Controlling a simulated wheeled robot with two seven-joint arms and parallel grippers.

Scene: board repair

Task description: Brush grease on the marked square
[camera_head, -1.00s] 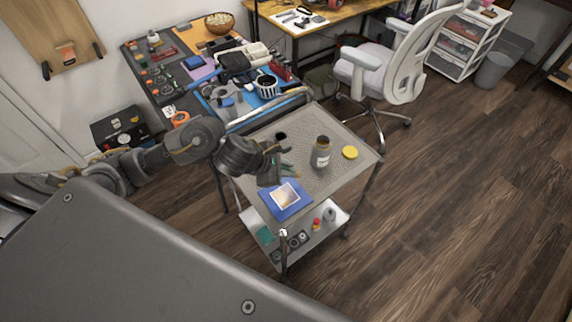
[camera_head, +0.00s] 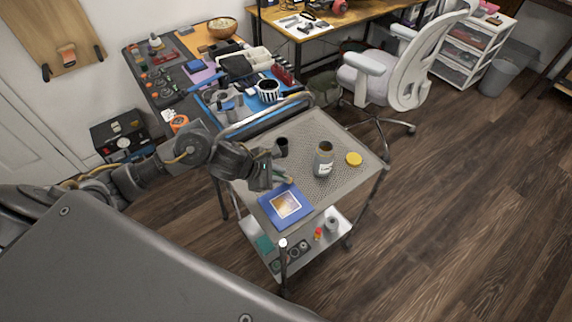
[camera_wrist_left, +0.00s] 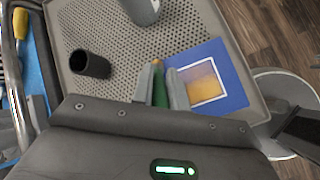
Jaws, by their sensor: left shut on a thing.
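A blue board (camera_head: 268,207) lies on the cart's top near its front edge. It bears a white-bordered square (camera_head: 286,205) with an orange-yellow surface, also clear in the left wrist view (camera_wrist_left: 203,82). My left gripper (camera_head: 281,179) is just above and left of the board. It is shut on a slim green-handled thing (camera_wrist_left: 159,88), likely the brush; its bristles are not clearly visible. An open grey jar (camera_head: 323,161) with a pale label stands right of the gripper, and its lower part shows in the left wrist view (camera_wrist_left: 141,8). My right gripper is not in view.
A yellow lid (camera_head: 354,159) lies right of the jar. A black cup (camera_head: 281,148) stands behind the gripper, and in the left wrist view (camera_wrist_left: 89,65) it is left of the fingers. The perforated cart top (camera_head: 310,128) is clear toward the back. A cluttered workbench adjoins behind.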

